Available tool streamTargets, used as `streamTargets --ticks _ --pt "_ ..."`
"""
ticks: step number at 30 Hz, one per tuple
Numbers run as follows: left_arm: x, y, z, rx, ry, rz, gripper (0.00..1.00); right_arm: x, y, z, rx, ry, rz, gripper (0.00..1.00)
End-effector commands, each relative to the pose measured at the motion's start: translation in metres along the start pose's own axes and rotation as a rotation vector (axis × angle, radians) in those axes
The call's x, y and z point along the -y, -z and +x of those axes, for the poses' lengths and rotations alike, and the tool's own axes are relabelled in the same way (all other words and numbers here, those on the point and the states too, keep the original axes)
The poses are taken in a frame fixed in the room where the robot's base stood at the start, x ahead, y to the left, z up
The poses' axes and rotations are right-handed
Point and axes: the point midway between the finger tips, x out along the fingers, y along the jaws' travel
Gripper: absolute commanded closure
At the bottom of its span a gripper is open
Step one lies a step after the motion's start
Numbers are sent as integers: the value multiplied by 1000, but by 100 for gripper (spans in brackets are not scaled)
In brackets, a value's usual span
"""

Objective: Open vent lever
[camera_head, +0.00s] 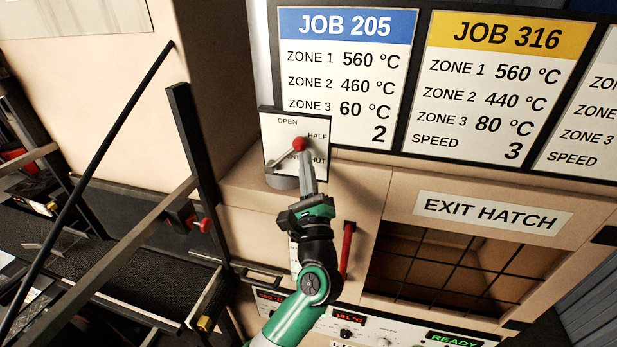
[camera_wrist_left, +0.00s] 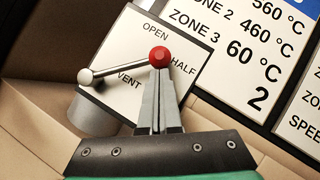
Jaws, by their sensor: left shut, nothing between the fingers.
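The vent lever (camera_head: 287,156) is a thin grey rod with a red ball knob (camera_head: 299,144). It stands in front of a white plate (camera_head: 322,126) marked OPEN, HALF, SHUT and VENT. In the left wrist view the rod (camera_wrist_left: 120,67) runs from a pale ball end above a grey cylinder to the red knob (camera_wrist_left: 159,56), which lies between the words OPEN and HALF. My left gripper (camera_head: 305,152) is shut and empty, its fingertips right at the knob; it also shows in the left wrist view (camera_wrist_left: 157,74). I cannot tell whether they touch. My right gripper is not in view.
Job boards (camera_head: 345,75) hang behind and right of the plate. A red handle (camera_head: 347,250) stands right of my left arm, beside the exit hatch (camera_head: 440,270). Dark rails and a black post (camera_head: 195,145) are at the left. A control panel (camera_head: 385,333) lies below.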

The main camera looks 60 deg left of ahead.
Motion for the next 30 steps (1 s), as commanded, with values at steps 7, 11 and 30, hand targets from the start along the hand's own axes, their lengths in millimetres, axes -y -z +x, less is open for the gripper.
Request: streamTargets --ticks 7,11,30 --pt "2 -21 14 4 -130 -200 100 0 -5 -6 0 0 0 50" --pt "1 -32 21 4 -199 -301 100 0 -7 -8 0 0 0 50" --pt "-15 -64 43 2 -428 -638 100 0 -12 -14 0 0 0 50"
